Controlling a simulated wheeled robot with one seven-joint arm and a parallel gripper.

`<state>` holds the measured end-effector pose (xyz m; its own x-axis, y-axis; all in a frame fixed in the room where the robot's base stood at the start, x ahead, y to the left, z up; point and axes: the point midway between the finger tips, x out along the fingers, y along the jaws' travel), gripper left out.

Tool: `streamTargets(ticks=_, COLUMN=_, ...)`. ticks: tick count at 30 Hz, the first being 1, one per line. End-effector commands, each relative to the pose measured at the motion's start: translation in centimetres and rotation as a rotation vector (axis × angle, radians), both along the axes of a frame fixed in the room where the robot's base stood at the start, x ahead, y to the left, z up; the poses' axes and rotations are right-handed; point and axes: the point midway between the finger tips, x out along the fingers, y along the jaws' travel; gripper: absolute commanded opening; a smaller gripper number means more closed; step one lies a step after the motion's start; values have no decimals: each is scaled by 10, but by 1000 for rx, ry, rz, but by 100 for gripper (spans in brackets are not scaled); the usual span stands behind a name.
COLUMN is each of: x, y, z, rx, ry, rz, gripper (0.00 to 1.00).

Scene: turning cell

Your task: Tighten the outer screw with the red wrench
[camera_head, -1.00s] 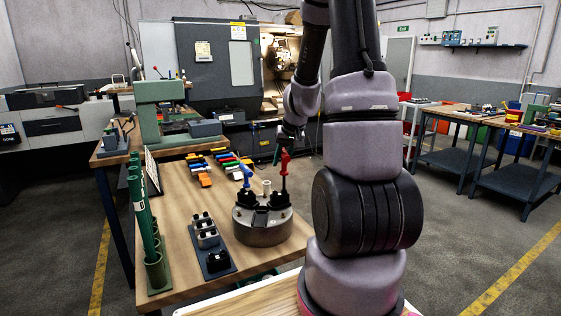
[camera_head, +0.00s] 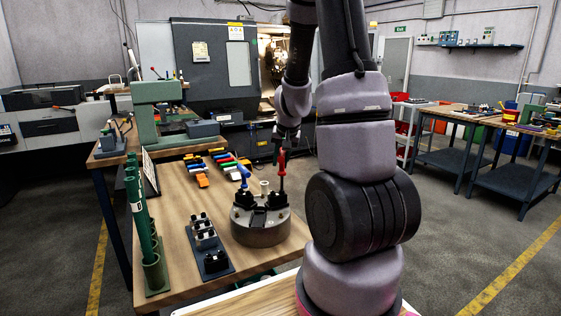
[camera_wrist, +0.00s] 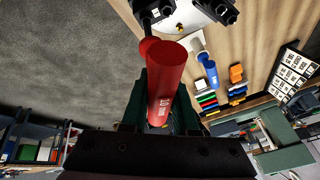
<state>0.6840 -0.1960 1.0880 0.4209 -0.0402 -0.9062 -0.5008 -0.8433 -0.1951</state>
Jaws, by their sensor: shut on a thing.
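The red wrench (camera_head: 282,169) stands upright at the right side of the round grey chuck (camera_head: 261,229). In the wrist view the red wrench (camera_wrist: 167,82) shows a "10 mm" mark on its thick handle, and its far end reaches toward the chuck's black jaws (camera_wrist: 215,8). My gripper (camera_head: 279,149) is shut on the wrench's upper part. The blue wrench (camera_head: 243,172) stands at another jaw, to the left; it also shows in the wrist view (camera_wrist: 208,70). The outer screw under the red wrench is hidden.
The chuck sits on a wooden table (camera_head: 182,205). Green tubes (camera_head: 143,215) stand at the left edge, and a dark tray (camera_head: 208,248) of black-topped blocks lies beside the chuck. Several coloured tools (camera_head: 200,172) lie behind. A lathe (camera_head: 215,75) stands at the back.

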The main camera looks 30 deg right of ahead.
Motion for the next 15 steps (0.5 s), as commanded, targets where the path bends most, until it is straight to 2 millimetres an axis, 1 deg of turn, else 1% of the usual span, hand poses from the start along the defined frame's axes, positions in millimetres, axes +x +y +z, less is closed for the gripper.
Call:
streamTargets(ticks=4, x=0, y=1, z=-1, rx=-1, ry=3, rz=-34, gripper=0)
streamTargets(ticks=15, x=-2, y=-3, z=-1, rx=-2, ry=2, rz=-214, gripper=0)
